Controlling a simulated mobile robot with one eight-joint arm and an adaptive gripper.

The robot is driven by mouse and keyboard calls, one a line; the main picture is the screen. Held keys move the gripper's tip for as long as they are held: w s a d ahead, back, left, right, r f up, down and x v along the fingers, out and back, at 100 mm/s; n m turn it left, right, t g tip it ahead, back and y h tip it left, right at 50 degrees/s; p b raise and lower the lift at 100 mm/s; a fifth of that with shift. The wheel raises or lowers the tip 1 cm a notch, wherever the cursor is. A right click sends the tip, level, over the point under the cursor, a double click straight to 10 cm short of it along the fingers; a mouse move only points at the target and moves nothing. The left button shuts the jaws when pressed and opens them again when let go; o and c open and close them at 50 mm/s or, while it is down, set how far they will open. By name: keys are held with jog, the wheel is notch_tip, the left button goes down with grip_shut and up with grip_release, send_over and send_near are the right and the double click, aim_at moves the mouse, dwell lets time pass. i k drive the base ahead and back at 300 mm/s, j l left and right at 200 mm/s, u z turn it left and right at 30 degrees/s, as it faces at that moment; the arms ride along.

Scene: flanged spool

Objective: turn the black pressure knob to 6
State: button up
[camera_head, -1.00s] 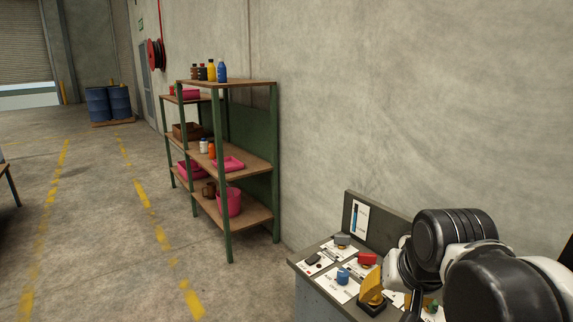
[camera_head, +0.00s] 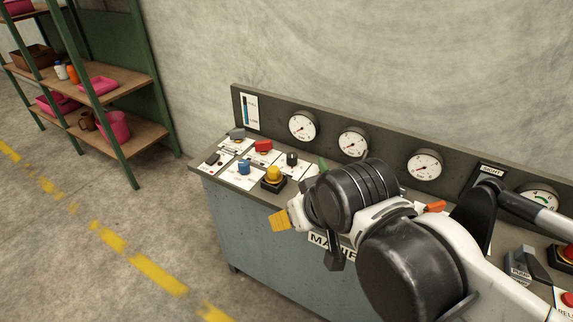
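A small black knob (camera_head: 291,159) stands on a white card on the console's sloping top, behind and to the right of a blue knob (camera_head: 244,167). Its scale and pointer are too small to read. A dark, flatter control (camera_head: 213,158) sits on the far-left card. My gripper (camera_head: 334,251) shows only as a dark piece below my wrist, in front of the console's front edge. It is right of the black knob and nearer the camera, apart from it in the picture. My wrist hides most of it, so its opening cannot be told.
The console (camera_head: 252,242) also bears a red knob (camera_head: 263,146), a grey knob (camera_head: 236,134) and a yellow knob (camera_head: 273,176). Several gauges line its back panel (camera_head: 325,129). My arm covers the middle. A shelf (camera_head: 120,88) stands left; the floor before it is clear.

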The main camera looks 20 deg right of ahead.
aim_at(292, 156)
jog(key=i+z, duration=0.15)
jog(key=i, duration=0.3)
jog(key=i+j+z, duration=0.15)
jog(key=i, duration=0.3)
